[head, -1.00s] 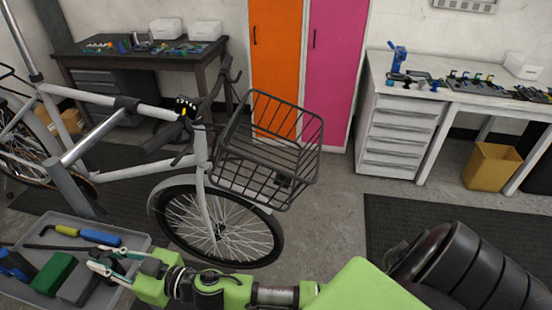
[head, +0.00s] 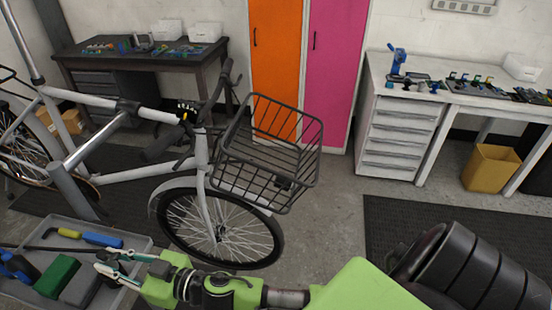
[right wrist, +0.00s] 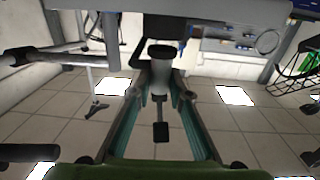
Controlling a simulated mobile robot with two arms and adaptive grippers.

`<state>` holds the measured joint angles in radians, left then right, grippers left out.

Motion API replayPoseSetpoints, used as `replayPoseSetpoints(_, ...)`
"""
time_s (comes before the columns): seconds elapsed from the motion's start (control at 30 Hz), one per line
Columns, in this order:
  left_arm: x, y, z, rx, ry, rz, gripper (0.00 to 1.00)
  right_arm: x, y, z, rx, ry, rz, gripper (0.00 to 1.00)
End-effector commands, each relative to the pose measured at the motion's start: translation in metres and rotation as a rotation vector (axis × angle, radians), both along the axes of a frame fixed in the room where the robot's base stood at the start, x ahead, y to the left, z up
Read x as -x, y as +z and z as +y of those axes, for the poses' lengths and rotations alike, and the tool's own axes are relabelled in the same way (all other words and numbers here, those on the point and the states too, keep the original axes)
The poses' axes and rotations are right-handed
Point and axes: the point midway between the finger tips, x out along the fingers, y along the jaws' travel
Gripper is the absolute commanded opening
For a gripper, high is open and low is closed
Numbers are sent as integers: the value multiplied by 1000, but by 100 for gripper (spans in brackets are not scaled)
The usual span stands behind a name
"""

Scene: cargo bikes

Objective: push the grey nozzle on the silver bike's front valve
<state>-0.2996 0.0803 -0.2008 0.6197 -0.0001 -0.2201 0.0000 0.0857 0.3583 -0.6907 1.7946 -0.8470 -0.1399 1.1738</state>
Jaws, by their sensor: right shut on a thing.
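The silver bike (head: 150,112) stands at the left, its front wheel (head: 218,235) below the basket. I cannot make out the front valve. My right gripper (head: 106,262) is at the lower left, over the tray's right part and left of the wheel's lower edge. In the right wrist view, its teal fingers (right wrist: 160,88) stand on both sides of a small grey piece with a black end, which looks like the grey nozzle (right wrist: 160,70). The fingers are shut on it. In the head view the nozzle is too small to tell. My left gripper is not in view.
A grey tray (head: 140,242) holds a blue-and-yellow tool (head: 100,239), a green block (head: 57,275) and other items. The black wire basket (head: 268,155) juts out over the wheel. Clear floor (head: 325,215) lies right of the bike. Workbenches and lockers stand behind.

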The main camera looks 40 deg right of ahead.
Motion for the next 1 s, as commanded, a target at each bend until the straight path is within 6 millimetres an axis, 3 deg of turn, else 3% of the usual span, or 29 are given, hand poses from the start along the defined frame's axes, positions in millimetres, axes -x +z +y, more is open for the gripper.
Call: replayPoseSetpoints(1.0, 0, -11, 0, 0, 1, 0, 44, 82, 0, -55, -1, 1, 1, 0)
